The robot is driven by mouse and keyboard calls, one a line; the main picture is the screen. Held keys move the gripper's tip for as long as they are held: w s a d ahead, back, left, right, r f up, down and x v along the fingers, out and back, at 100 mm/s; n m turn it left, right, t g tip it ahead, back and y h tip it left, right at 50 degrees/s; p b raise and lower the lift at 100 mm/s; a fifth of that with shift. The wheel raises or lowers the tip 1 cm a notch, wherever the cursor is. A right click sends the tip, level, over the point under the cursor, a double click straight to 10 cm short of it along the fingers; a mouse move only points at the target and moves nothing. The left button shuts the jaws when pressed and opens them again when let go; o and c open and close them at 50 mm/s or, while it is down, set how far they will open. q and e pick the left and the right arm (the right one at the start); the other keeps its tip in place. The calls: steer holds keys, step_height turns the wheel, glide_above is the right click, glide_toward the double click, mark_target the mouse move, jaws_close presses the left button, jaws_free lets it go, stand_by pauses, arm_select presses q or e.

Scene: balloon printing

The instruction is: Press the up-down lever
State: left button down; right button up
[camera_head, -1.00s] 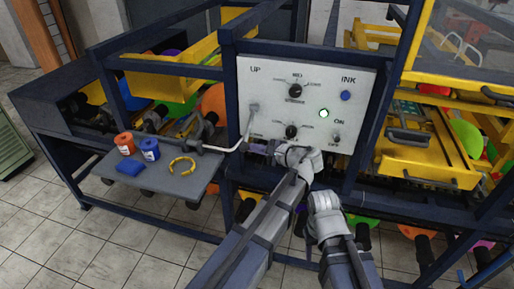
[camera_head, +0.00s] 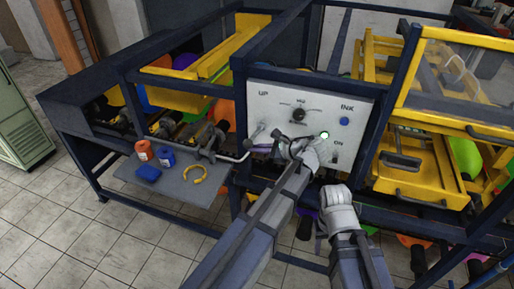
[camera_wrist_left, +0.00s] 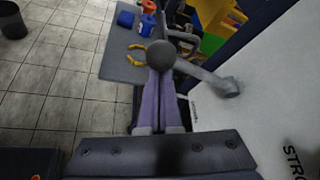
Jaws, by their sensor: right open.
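The up-down lever (camera_head: 256,133) sticks out from the left side of the white control panel (camera_head: 345,100), below the word UP. In the left wrist view its round grey knob (camera_wrist_left: 160,55) and rod (camera_wrist_left: 205,78) show clearly. My left gripper (camera_head: 262,149) is at the panel beside the lever, partly hidden by its own wrist. In the left wrist view its purple fingers (camera_wrist_left: 158,76) lie together with nothing seen between them, and the knob appears right at their tips. Whether they touch I cannot tell. My right gripper (camera_head: 318,232) hangs low below the panel, mostly hidden by its arm.
A grey shelf (camera_head: 208,196) left of the panel holds a red-orange jar (camera_head: 144,150), a blue jar (camera_head: 166,155), a blue block (camera_head: 148,173) and a yellow ring (camera_head: 194,174). Dark blue frame bars surround the panel.

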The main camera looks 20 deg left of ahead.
arm_select(q)
steer(key=shift+w+r+p, duration=0.3)
steer(key=shift+r+p, duration=0.45)
steer(key=shift+r, duration=0.15)
steer(key=shift+w+r+p, duration=0.25)
steer(key=shift+r+p, duration=0.45)
steer(key=shift+r, duration=0.2)
steer(key=shift+w+r+p, duration=0.3)
steer(key=shift+r+p, duration=0.45)
steer(key=shift+r, duration=0.15)
arm_select(e)
steer(key=shift+r, duration=2.7)
arm_select(q)
steer(key=shift+w+r, duration=0.1)
